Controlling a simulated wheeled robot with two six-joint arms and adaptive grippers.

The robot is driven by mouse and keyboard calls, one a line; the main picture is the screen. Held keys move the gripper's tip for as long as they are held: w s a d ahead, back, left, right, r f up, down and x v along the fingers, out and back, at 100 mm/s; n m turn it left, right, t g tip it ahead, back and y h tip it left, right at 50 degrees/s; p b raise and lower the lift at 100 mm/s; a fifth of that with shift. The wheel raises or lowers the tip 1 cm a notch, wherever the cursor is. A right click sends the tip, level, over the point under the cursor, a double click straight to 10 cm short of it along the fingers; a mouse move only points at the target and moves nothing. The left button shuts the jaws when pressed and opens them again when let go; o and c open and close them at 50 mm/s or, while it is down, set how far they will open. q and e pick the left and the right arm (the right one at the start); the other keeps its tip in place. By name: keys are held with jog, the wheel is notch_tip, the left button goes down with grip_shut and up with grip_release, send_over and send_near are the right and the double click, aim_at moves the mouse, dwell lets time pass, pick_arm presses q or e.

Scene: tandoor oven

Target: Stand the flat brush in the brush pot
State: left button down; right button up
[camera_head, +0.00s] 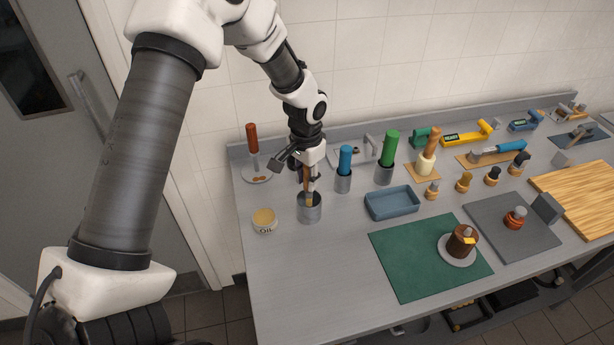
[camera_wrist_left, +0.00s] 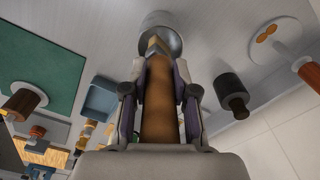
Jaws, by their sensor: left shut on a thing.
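The flat brush (camera_wrist_left: 158,105) has a brown wooden handle and is held by my left gripper (camera_wrist_left: 157,100), whose fingers are shut on its handle. In the head view the brush (camera_head: 308,188) hangs roughly upright below the left gripper (camera_head: 308,174). The brush pot (camera_head: 310,215) is a grey metal cylinder standing near the table's left end, directly under the gripper. The pot (camera_wrist_left: 160,23) also shows beyond the brush's lower end in the left wrist view. The brush's lower end overlaps the pot's mouth; how deep it reaches is unclear. My right gripper is not in view.
A blue-handled tool in a pot (camera_head: 344,170) and a green-handled one (camera_head: 387,148) stand to the right, with a blue tray (camera_head: 392,203). A green mat (camera_head: 410,270) lies farther right. The table's front-left area is clear.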

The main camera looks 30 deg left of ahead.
pick_arm(q)
jog(key=shift+f, duration=0.2)
jog(key=shift+f+b, duration=0.3)
jog(key=shift+f, duration=0.2)
jog(key=shift+f, duration=0.1)
dwell(0.5)
dwell(0.4)
jog(key=shift+f, duration=0.75)
jog(key=shift+r, duration=0.1)
